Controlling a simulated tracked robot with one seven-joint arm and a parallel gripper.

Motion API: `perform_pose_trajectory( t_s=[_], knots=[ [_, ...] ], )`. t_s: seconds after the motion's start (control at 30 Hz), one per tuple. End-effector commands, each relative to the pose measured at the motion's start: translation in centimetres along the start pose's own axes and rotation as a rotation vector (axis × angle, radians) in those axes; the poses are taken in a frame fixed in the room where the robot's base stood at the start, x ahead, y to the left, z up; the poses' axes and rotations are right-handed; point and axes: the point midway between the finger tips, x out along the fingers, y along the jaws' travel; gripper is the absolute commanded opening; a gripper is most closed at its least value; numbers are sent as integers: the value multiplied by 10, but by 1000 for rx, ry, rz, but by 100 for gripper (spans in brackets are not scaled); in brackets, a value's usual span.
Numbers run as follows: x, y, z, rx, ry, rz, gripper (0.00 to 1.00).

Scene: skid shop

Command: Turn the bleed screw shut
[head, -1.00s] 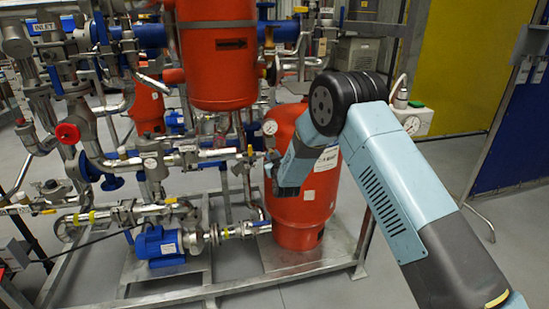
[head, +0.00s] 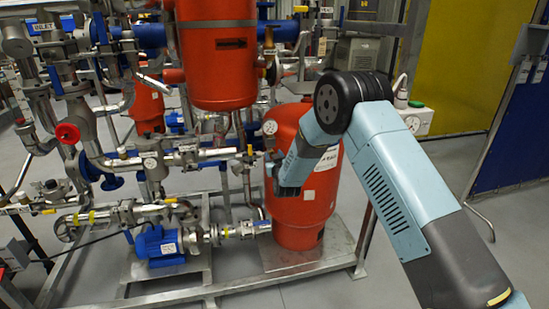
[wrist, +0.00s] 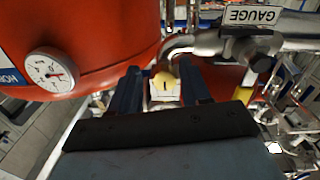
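In the wrist view, my gripper (wrist: 162,84) has its two dark blue fingers apart. A small pale yellow and white piece with a dark mark (wrist: 165,85) shows between them, and it seems to be the bleed screw. A narrow gap shows beside it on the left; on the right I cannot tell if the finger touches it. A bent metal pipe runs just above it, below the GAUGE label (wrist: 251,14). In the head view, my gripper is at the left side of the lower red tank (head: 310,205), mostly hidden by my wrist; the screw cannot be made out there.
In the wrist view, a white dial gauge (wrist: 50,71) sits on the red tank at left, and a metal fitting (wrist: 255,48) stands close at right. In the head view, pipes and a blue pump (head: 160,245) fill the left. Open floor lies at front right.

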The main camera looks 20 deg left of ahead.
Motion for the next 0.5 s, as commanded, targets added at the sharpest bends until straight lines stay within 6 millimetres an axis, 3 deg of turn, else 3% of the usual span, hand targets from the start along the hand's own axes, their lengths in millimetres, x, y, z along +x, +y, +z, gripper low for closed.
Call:
perform_pose_trajectory(
  t_s=[0.33,0.5],
  knots=[
    [-2,-3,-2,1,3,-3,54],
    [-17,-3,-2,1,1,-4,54]
  ],
)
